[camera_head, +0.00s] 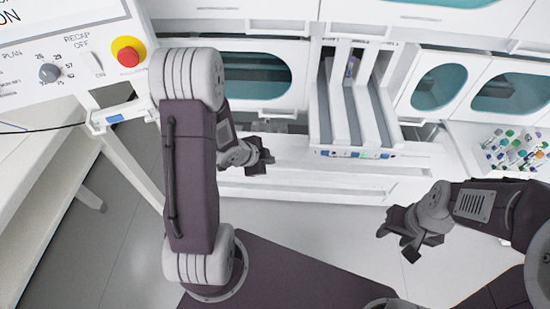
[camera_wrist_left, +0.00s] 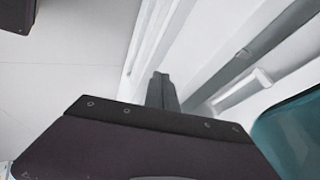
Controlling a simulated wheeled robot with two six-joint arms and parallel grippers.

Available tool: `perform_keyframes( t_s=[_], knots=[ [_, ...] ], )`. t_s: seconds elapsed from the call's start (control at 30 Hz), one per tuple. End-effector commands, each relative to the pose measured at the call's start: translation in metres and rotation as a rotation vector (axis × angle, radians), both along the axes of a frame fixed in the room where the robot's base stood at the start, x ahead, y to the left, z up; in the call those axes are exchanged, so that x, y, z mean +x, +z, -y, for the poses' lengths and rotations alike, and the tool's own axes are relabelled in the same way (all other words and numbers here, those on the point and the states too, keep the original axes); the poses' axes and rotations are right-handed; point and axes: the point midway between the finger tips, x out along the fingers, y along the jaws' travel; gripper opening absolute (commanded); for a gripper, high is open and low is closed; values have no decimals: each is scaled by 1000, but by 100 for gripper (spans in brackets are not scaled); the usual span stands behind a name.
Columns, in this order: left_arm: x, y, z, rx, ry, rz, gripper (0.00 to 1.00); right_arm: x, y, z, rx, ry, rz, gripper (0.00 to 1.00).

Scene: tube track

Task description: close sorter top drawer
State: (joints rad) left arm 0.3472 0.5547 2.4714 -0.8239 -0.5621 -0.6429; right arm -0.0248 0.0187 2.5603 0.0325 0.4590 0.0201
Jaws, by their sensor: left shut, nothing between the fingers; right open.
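A white sorter machine with teal windows fills the back of the head view. A white pulled-out drawer with long lanes (camera_head: 340,112) juts from its middle towards me; I cannot tell for sure whether it is the sorter's top drawer. My left gripper (camera_head: 265,160) is shut and empty, left of this drawer's front end and apart from it. Its fingers (camera_wrist_left: 162,92) show in the left wrist view before white ledges and a pale handle-like bar (camera_wrist_left: 242,90). My right gripper (camera_head: 408,250) is open and empty, in front of the machine at the lower right.
A tray of tubes with coloured caps (camera_head: 515,150) stands at the right. A control panel with a red button (camera_head: 128,52) is at the upper left, above a white table (camera_head: 35,170). A white ledge (camera_head: 310,185) runs below the lanes. Grey floor lies open in front.

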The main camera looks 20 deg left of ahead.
Motion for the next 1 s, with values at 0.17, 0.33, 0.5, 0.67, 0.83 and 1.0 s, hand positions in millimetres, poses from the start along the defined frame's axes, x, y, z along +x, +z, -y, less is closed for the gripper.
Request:
perform_keyframes(
  t_s=[0.17, 0.33, 0.5, 0.67, 0.83, 1.0],
  knots=[
    [22, -34, 9, 0, -3, -2, 0, 0, -15, 0, 0, 0, 0, 45],
    [47, -30, 1, 1, 0, 1, 0, 0, -4, 0, 0, 0, 1, 45],
    [60, -31, -3, 0, 0, 1, 0, 0, -2, 0, 0, 0, 0, 45],
    [62, -32, -4, 0, 0, 0, 0, 0, -2, 0, 0, 0, 0, 45],
    [61, -32, -4, 0, 0, 0, 0, 0, -2, 0, 0, 0, 0, 45],
    [81, -23, -10, -1, 0, 0, 0, 0, 23, 0, 0, 0, 0, 45]
  ],
)
